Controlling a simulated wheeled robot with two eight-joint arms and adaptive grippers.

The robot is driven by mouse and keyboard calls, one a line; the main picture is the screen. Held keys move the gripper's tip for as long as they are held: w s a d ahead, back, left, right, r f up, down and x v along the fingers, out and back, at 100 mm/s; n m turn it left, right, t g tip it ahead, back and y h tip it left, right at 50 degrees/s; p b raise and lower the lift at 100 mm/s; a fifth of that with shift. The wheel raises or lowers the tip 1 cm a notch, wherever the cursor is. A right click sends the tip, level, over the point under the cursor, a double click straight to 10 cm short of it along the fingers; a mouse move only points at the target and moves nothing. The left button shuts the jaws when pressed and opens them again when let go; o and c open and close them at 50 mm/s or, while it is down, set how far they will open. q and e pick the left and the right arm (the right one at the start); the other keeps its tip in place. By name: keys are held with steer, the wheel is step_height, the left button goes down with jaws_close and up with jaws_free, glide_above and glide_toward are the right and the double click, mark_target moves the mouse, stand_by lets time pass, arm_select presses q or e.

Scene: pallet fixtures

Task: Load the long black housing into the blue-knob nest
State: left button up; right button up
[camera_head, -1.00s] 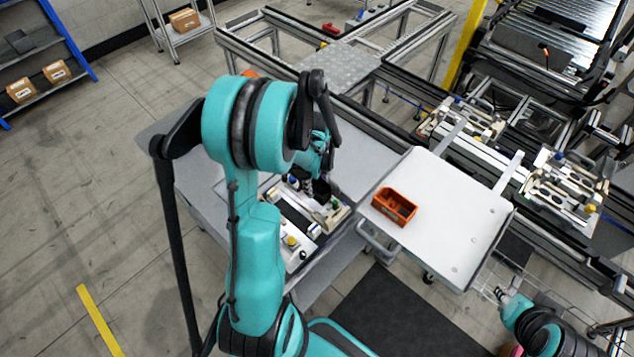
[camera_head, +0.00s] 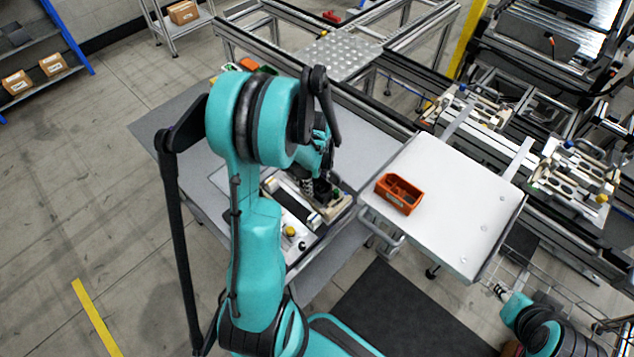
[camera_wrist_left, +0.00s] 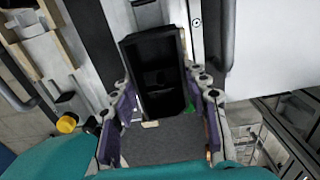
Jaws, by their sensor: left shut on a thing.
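The long black housing (camera_wrist_left: 158,75) shows between the fingers of my left gripper (camera_wrist_left: 163,122) in the left wrist view. Those fingers are shut on its near end, one on each side. In the head view my left gripper (camera_head: 322,188) is low over the left table, at a beige fixture (camera_head: 336,208), and its arm hides much of the grip. A pallet with beige nests and a blue knob (camera_head: 462,88) is on the conveyor at the right.
An orange bin (camera_head: 399,193) stands on the white cart top (camera_head: 455,215), between the left table (camera_head: 365,155) and the conveyor. A yellow knob (camera_head: 290,231) stands on the table fixture and also shows in the wrist view (camera_wrist_left: 66,124). Most of the cart top is clear.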

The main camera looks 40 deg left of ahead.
arm_select(q)
steer(key=shift+f, duration=0.2)
steer(key=shift+f+b, duration=0.8)
steer(key=shift+b, duration=0.15)
steer(key=o, duration=1.3)
step_height(320, 180, up, 12)
steer(key=shift+f, duration=0.1)
